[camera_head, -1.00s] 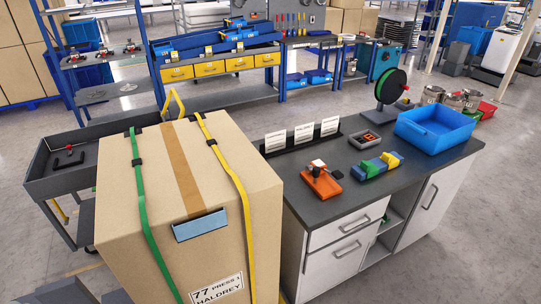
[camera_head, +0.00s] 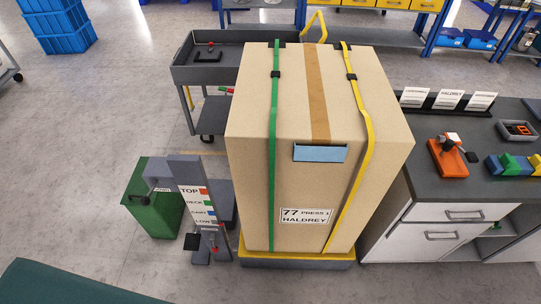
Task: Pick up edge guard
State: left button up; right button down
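A large cardboard box (camera_head: 253,120) stands on a yellow-edged base (camera_head: 296,259). A green strap (camera_head: 273,150) and a yellow strap (camera_head: 366,140) run over it, each with a black fitting on top. A light-blue flat piece (camera_head: 320,153) sits at its upper front edge. A black U-shaped piece with a red knob (camera_head: 209,54) lies in the grey cart tray (camera_head: 240,75) behind the box. I cannot tell which of these pieces is the edge guard. Neither of my grippers is in view.
A grey post with level labels (camera_head: 197,205) and a green bin (camera_head: 153,205) stand left of the box. A counter (camera_head: 425,180) at right holds an orange device (camera_head: 447,158) and label cards (camera_head: 448,100). Open floor (camera_head: 80,170) lies at left.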

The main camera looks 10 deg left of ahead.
aim_at(512, 167)
jog(key=z, duration=1.4)
